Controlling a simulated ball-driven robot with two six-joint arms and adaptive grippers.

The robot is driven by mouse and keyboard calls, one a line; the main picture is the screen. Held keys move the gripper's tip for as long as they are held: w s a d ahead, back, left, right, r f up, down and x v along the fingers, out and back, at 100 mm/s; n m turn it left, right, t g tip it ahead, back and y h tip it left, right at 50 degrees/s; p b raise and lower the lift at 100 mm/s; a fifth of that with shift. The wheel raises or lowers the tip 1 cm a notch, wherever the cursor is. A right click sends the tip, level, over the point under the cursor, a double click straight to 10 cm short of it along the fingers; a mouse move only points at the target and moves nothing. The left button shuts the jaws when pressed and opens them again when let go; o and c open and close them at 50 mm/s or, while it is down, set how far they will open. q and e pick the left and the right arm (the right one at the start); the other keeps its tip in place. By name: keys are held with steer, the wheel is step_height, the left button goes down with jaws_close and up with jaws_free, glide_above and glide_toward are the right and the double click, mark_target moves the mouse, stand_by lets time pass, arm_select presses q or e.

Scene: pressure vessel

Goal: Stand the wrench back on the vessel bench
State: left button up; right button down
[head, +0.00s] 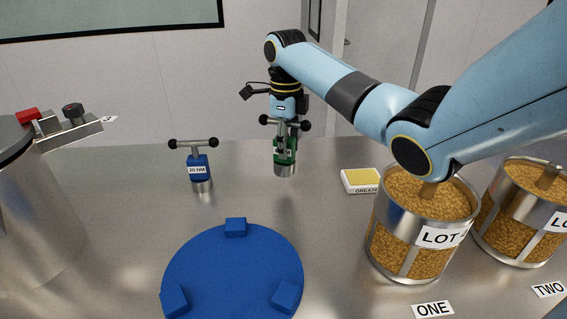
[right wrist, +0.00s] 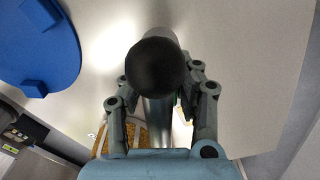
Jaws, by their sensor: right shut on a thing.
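A T-handled wrench with a green body (head: 291,146), a silver foot and black ball ends on its crossbar is upright in my right gripper (head: 285,127), near the back of the steel vessel bench (head: 130,190). The right gripper is shut on it from above, at the handle. In the right wrist view, a black ball end (right wrist: 157,65) sits between the fingers (right wrist: 158,88) and hides much of the wrench. I cannot tell whether its foot touches the bench. A second wrench, blue and labelled 20 NM (head: 198,169), stands upright to the left. My left gripper is out of view.
A round blue plate (head: 232,275) with blocks lies at front centre. The steel vessel (head: 45,230) stands at left. A GREASE box (head: 361,180) and grain-filled canisters LOT (head: 407,240) stand at right. Bench between the two wrenches is clear.

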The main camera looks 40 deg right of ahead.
steer(key=shift+w+d+f, duration=0.35)
steer(key=shift+w+f, duration=0.05)
steer(key=shift+w, duration=0.2)
steer(key=shift+w+d+f, duration=0.2)
steer(key=shift+w+f, duration=0.05)
steer(key=shift+w, duration=0.1)
steer(key=shift+f+b, duration=0.45)
steer(key=shift+f, duration=1.55)
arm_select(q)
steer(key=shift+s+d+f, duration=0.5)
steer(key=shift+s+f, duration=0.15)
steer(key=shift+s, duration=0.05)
arm_select(e)
steer(key=c, duration=1)
jaws_free()
steer(key=shift+f, duration=0.1)
steer(key=shift+o, duration=0.2)
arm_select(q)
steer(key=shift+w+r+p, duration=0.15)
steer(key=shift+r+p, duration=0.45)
arm_select(e)
step_height(320, 180, up, 12)
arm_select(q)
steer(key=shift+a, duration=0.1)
arm_select(e)
steer(key=shift+a, duration=0.1)
